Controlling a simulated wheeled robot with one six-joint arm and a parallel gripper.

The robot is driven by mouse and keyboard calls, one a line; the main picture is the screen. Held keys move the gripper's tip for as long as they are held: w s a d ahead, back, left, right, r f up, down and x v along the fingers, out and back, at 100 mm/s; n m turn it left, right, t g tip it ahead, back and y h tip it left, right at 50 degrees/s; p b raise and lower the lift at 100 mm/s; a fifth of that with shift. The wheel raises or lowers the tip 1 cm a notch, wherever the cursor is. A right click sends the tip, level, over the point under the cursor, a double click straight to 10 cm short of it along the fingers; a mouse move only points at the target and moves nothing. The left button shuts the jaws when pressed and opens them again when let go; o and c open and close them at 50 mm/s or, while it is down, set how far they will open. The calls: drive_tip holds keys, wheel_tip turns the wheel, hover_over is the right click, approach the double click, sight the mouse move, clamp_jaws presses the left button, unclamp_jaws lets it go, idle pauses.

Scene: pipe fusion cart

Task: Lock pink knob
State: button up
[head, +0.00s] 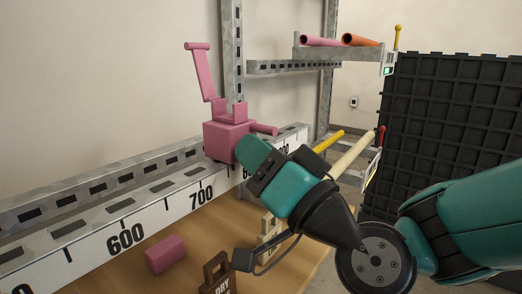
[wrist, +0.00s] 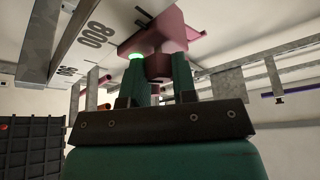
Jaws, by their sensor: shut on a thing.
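The pink clamp fixture (head: 230,138) sits on the grey slotted rail (head: 165,190) around the 700–800 marks, its lever (head: 199,72) standing up and leaning left. A short pink bar (head: 264,129) sticks out at its right. My gripper (head: 246,152) reaches up to the fixture's front from the lower right. In the wrist view, the fixture (wrist: 180,30) is above, and my gripper's two fingers (wrist: 161,84) are shut on the pink knob (wrist: 158,66) beneath it. The knob is hidden in the head view.
A pink block (head: 166,254) and a brown tagged object (head: 217,274) lie on the wooden surface (head: 110,270) below the rail. A metal upright (head: 232,50) rises behind the fixture. A shelf (head: 335,53) holds pink and orange tubes. A black grid panel (head: 455,105) stands right.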

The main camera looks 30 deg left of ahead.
drive_tip(key=m+t+h+p, duration=0.1)
drive_tip(key=m+p, duration=0.1)
drive_tip(key=p, duration=0.2)
drive_tip(key=m+t+h+p, duration=0.1)
drive_tip(key=m+p, duration=0.2)
drive_tip(key=shift+r+m+p, duration=0.1)
drive_tip(key=shift+m+p, duration=0.2)
drive_tip(key=shift+p, duration=0.05)
drive_tip(key=o, duration=0.9)
